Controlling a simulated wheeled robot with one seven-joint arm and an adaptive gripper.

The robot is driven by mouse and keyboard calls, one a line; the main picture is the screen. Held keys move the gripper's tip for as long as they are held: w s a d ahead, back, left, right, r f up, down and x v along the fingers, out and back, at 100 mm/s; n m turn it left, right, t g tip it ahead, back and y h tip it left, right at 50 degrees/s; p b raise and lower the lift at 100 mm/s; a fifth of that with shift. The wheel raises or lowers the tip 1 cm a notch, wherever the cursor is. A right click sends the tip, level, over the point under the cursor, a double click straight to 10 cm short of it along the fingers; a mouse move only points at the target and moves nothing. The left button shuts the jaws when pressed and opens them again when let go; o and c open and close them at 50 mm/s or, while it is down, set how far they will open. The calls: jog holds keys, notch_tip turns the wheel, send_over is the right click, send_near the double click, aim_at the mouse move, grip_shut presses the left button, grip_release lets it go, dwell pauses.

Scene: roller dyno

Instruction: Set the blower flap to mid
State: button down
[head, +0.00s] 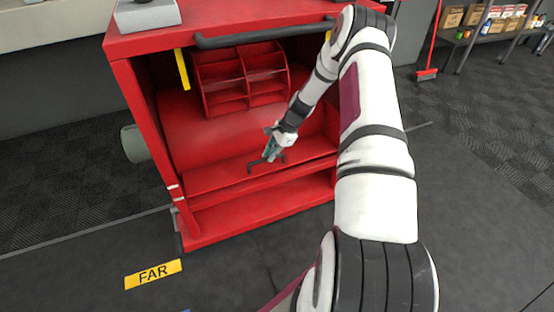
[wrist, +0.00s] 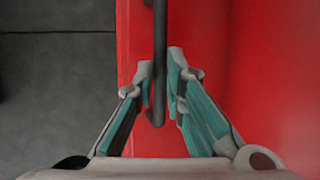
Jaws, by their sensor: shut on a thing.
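The blower is a red cabinet (head: 145,140) with an open front. Across its lower front runs a red panel (head: 215,178), which appears to be the flap; I cannot tell its setting from these views. A small dark bar handle (head: 253,167) is fixed to this panel, partly hidden behind my gripper. My gripper (head: 270,157) reaches down to the handle and is shut on it. In the wrist view the dark handle (wrist: 160,45) runs between the teal-padded fingertips of my gripper (wrist: 160,80), with red surface (wrist: 260,60) behind it.
A thick dark bar (head: 265,36) crosses the cabinet's top front, above my forearm. A red divided rack (head: 240,78) sits inside. A red broom (head: 428,73) and shelves stand behind right.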

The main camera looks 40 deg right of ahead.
jog(key=w+r, duration=0.2)
jog(key=shift+w+d+r+p, duration=0.25)
jog(key=shift+d+r+p, duration=0.05)
jog(key=shift+p, duration=0.05)
jog(key=c, duration=1.7)
grip_release()
jog(key=shift+w+f, duration=0.1)
jog(key=shift+f, duration=0.1)
jog(key=shift+o, duration=0.2)
jog(key=shift+s, duration=0.2)
